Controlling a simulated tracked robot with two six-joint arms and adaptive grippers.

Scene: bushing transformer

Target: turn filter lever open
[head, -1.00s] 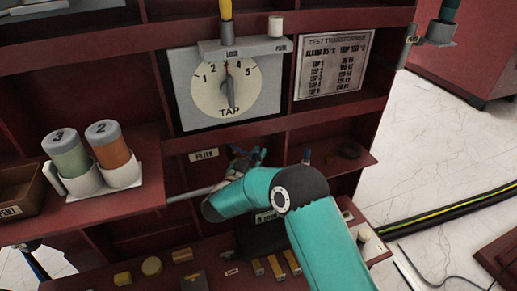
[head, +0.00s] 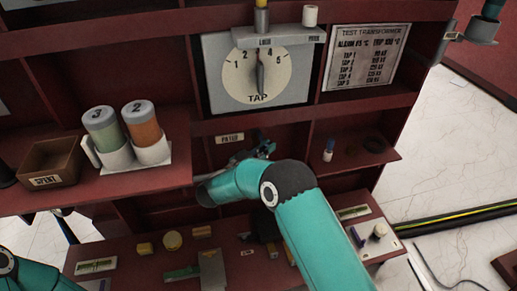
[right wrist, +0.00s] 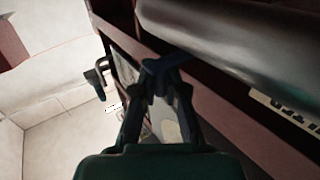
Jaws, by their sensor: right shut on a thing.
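The filter label (head: 230,138) is on the shelf edge below the tap dial, and part of it shows in the right wrist view (right wrist: 285,110). My right gripper (head: 262,150) is in the bay just below and right of that label, mostly hidden by its own wrist. In the right wrist view, my right gripper (right wrist: 162,68) is shut on a small dark blue piece, apparently the filter lever, beside a thick grey pipe (right wrist: 235,40). The lever's angle is hard to tell. Part of my left arm shows at the lower left; its gripper is out of view.
The tap dial (head: 258,75) and test transformer plate (head: 366,55) are above. Canisters 3 (head: 102,128) and 2 (head: 142,122) stand on the left shelf beside the spent box (head: 50,165). A small blue-topped item (head: 328,152) stands right of my gripper.

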